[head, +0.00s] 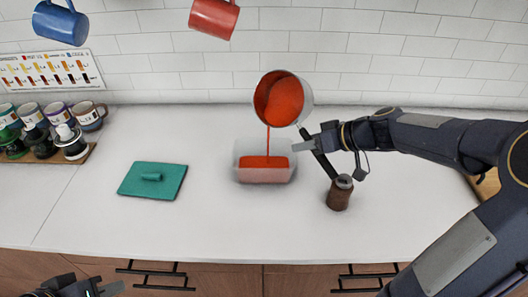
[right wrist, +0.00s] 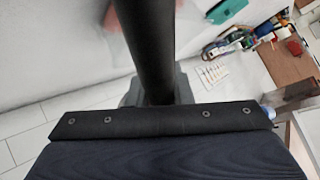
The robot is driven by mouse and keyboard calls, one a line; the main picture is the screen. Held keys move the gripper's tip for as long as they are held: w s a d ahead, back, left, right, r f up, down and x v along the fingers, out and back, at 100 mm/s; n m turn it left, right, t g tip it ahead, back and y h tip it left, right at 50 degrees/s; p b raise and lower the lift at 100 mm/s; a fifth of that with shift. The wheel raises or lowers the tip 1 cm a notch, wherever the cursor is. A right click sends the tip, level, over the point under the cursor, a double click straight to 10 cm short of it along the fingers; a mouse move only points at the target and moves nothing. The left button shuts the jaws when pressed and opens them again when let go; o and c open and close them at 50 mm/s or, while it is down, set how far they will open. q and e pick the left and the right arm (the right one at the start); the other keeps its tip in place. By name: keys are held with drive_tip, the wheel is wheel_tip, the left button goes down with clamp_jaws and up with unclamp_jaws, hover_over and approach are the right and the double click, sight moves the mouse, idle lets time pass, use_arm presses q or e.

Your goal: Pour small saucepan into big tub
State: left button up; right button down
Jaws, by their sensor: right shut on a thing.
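The small saucepan (head: 291,98) is tilted to the left above the big tub in the head view. Red-orange contents fill its opening, and a thin red stream falls from its lip into the tub. The big tub (head: 237,156) is a translucent box on the white counter, with red contents in its lower part. My right gripper (head: 314,140) is shut on the saucepan's dark handle, to the right of the tub. The handle also shows large in the right wrist view (right wrist: 145,50). My left gripper (head: 95,289) is at the bottom left edge, partly cut off.
A teal lid (head: 153,181) lies on the counter left of the tub. A blue mug (head: 60,23) and a red mug (head: 213,16) hang above.

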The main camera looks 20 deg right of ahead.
drive_tip(key=shift+r+n, duration=0.1)
drive_tip(key=shift+n, duration=0.2)
idle(0.6)
